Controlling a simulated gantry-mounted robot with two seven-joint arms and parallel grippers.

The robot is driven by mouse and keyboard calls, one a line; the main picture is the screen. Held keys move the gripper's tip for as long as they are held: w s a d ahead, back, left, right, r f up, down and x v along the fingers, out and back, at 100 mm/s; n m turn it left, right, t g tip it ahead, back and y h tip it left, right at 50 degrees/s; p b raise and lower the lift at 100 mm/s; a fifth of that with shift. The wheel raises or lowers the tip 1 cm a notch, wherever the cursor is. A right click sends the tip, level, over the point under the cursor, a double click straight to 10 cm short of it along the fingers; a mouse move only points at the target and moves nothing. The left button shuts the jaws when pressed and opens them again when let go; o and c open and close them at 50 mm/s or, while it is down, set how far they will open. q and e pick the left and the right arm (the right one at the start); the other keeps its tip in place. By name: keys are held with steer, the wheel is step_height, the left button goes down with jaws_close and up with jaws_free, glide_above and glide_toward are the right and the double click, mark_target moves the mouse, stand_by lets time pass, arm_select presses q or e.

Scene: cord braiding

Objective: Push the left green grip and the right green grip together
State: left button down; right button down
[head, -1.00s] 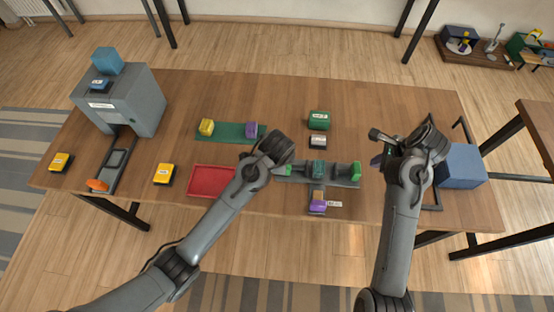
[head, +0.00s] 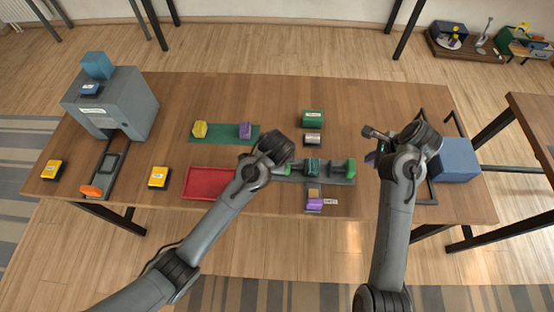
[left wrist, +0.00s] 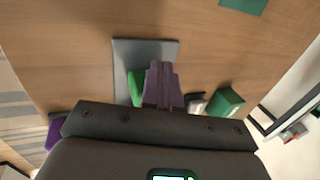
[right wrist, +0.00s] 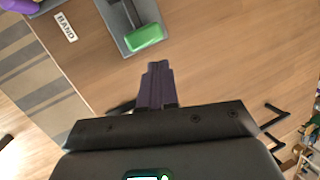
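The left green grip (head: 287,169) and the right green grip (head: 350,166) stand at opposite ends of a grey rail fixture (head: 333,180), with a dark green block (head: 312,166) between them. My left gripper (left wrist: 161,66) is shut and empty beside the left green grip (left wrist: 136,88); I cannot tell whether they touch. In the head view my wrist hides its fingertips. My right gripper (right wrist: 156,68) is shut and empty, to the right of the fixture. The right green grip (right wrist: 145,37) shows beyond its fingertips in the right wrist view, with a gap between.
A red tray (head: 209,183) lies left, a blue box (head: 455,159) right. Bare table separates the fixture from my right gripper.

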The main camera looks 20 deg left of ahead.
mark_target(352, 167)
steer(key=shift+f, duration=2.7)
steer(key=shift+a, duration=0.15)
steer(key=shift+s+a, duration=0.15)
steer(key=shift+a, duration=0.5)
steer(key=shift+s+a, duration=0.15)
steer(key=shift+a, duration=0.45)
steer(key=shift+s+a, duration=0.1)
steer(key=shift+a, duration=0.45)
arm_select(q)
steer(key=shift+d, duration=0.35)
arm_select(e)
steer(key=shift+s+a, duration=0.15)
steer(key=shift+a, duration=0.4)
arm_select(q)
steer(key=shift+a, duration=0.15)
arm_select(e)
steer(key=shift+d, duration=0.35)
arm_select(q)
steer(key=shift+a, duration=0.1)
arm_select(e)
steer(key=shift+w+d+r, duration=0.15)
steer(key=shift+w+r, duration=0.05)
steer(key=shift+r, duration=0.3)
steer(key=shift+d+r, duration=0.2)
steer(key=shift+r, duration=2.85)
